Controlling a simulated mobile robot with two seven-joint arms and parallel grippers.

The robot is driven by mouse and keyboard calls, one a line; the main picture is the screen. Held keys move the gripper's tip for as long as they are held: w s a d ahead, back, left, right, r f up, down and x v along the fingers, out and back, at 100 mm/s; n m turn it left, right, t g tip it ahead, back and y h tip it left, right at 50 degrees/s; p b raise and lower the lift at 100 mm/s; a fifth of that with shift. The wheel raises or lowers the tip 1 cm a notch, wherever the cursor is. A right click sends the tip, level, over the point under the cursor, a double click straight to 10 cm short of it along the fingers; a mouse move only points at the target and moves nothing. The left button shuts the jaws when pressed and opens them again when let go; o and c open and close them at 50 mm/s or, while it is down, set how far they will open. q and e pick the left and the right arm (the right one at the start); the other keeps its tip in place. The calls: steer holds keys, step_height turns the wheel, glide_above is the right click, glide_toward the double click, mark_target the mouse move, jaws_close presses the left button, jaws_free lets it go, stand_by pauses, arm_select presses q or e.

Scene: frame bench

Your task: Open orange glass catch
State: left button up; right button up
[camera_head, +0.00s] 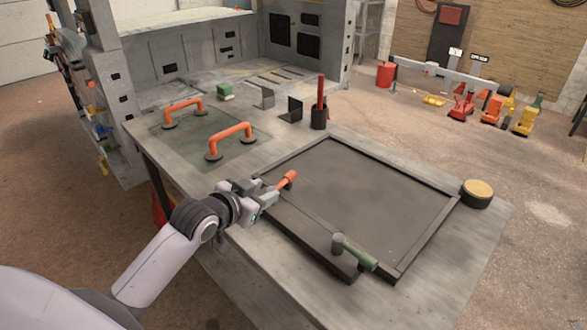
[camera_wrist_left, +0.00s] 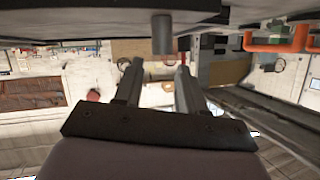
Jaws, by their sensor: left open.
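The orange catch (camera_head: 288,179) is at the left edge of the dark frame (camera_head: 418,242), which lies flat on the bench around a dark panel (camera_head: 375,195). My left gripper (camera_head: 268,188) is right beside this catch and partly hides its base. In the left wrist view the two fingers of my left gripper (camera_wrist_left: 157,68) stand apart with a gap between them. A grey peg (camera_wrist_left: 162,34) shows beyond that gap; I cannot tell whether the fingers touch the catch. A second catch with a green handle (camera_head: 360,254) and a grey hub sits at the frame's near edge. My right gripper is out of view.
Two orange-handled lifters (camera_head: 231,140) stand on a glass sheet (camera_head: 195,150) at the bench's left. A dark cup with a red stick (camera_head: 320,112) and small brackets are behind the frame. A round yellow-topped tin (camera_head: 478,192) stands at the right corner.

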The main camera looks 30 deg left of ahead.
mark_target(282, 183)
arm_select(q)
steer(key=shift+w+f, duration=0.1)
steer(key=shift+w, duration=0.65)
steer(key=shift+x, duration=3.05)
steer(key=shift+d, duration=0.1)
jaws_close()
